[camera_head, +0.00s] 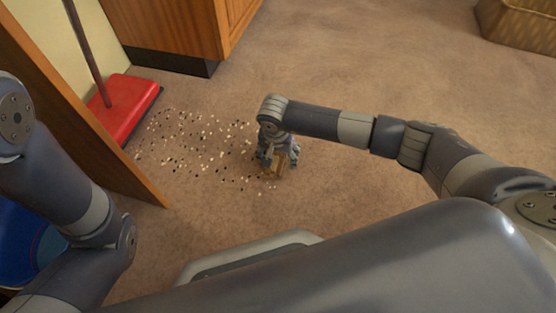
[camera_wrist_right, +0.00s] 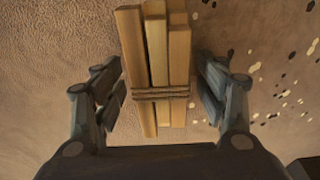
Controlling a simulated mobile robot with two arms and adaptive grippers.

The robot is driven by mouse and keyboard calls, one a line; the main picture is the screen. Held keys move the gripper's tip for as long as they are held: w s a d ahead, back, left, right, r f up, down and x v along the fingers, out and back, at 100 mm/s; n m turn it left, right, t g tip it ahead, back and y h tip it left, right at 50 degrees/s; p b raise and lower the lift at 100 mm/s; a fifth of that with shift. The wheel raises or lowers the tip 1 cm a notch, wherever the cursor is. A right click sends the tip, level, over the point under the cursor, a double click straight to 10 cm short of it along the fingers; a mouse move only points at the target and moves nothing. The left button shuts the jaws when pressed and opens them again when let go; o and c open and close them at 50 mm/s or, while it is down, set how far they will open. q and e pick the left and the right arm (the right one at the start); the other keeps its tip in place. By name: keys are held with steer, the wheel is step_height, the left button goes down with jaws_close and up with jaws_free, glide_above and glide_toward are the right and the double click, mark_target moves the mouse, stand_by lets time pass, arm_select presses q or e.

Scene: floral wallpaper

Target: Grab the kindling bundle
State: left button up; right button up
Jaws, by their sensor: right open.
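The kindling bundle (camera_wrist_right: 156,70) is several pale wooden sticks tied together with brown twine. In the right wrist view it lies on the floor between the two fingers of my right gripper (camera_wrist_right: 160,95), with a gap on both sides. The gripper is open. In the head view my right gripper (camera_head: 278,160) points down close to the floor, and part of the bundle (camera_head: 274,172) shows beneath it; the rest is hidden by the gripper. My left arm is at the left edge of the head view, but its gripper does not show.
Small dark and pale bits (camera_head: 195,145) are scattered over the carpet left of my right gripper. A wooden cabinet (camera_head: 170,28) is at the back, a wicker basket (camera_head: 520,28) at top right.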

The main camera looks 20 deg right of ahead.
steer(key=shift+r, duration=0.1)
steer(key=c, duration=1.3)
steer(key=shift+o, duration=0.2)
